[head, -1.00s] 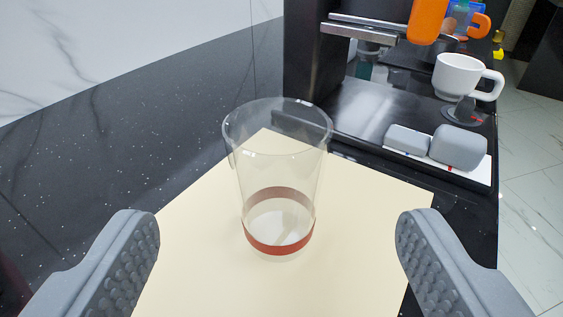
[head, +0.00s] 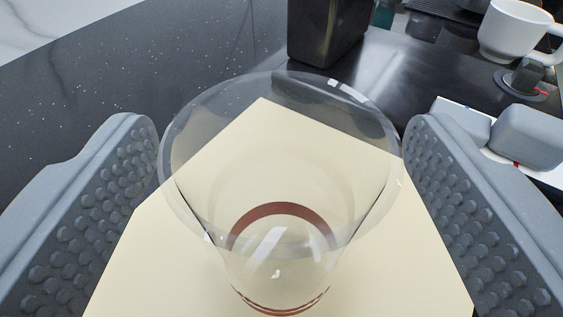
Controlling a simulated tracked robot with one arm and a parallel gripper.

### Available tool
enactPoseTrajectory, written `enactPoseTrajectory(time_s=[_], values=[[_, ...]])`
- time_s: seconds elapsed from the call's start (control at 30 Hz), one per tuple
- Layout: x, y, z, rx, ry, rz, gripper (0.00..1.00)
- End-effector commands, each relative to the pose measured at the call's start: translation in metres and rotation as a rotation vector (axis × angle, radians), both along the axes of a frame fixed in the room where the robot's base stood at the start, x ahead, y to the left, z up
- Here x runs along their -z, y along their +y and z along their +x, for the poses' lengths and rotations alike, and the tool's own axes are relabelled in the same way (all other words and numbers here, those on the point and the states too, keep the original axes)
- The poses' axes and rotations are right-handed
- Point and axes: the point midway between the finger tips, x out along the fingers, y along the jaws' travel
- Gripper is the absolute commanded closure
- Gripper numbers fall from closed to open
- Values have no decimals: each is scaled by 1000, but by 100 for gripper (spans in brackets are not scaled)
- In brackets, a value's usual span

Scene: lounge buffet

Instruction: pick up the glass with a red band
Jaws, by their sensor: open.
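The clear glass with a red band (head: 281,215) stands upright on a cream-coloured sheet (head: 130,270). Its wide rim is close to the camera and its red band shows near the base. My gripper (head: 281,195) is open, with one grey studded finger to the left of the glass and the other to the right. The rim spans most of the space between the fingers. I cannot tell whether either finger touches it. The lowest edge of the glass is close to the bottom of the picture.
A white cup (head: 512,30) stands at the top right on a dark surface. Grey rounded blocks (head: 530,137) lie behind my right finger. A black block-shaped object (head: 325,28) stands behind the glass. The dark speckled counter (head: 190,60) at the left is bare.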

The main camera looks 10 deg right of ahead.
Motion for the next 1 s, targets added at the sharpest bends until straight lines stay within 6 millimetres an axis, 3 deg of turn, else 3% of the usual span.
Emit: enactPoseTrajectory(time_s=[0.43,0.47,0.6,0.67,1.0], values=[[2,-2,10,-1,-1,-1,26],[2,-2,10,-1,-1,-1,28],[2,-2,10,-1,-1,-1,67],[2,-2,10,-1,-1,-1,79],[0,-2,10,-1,-1,0,79]])
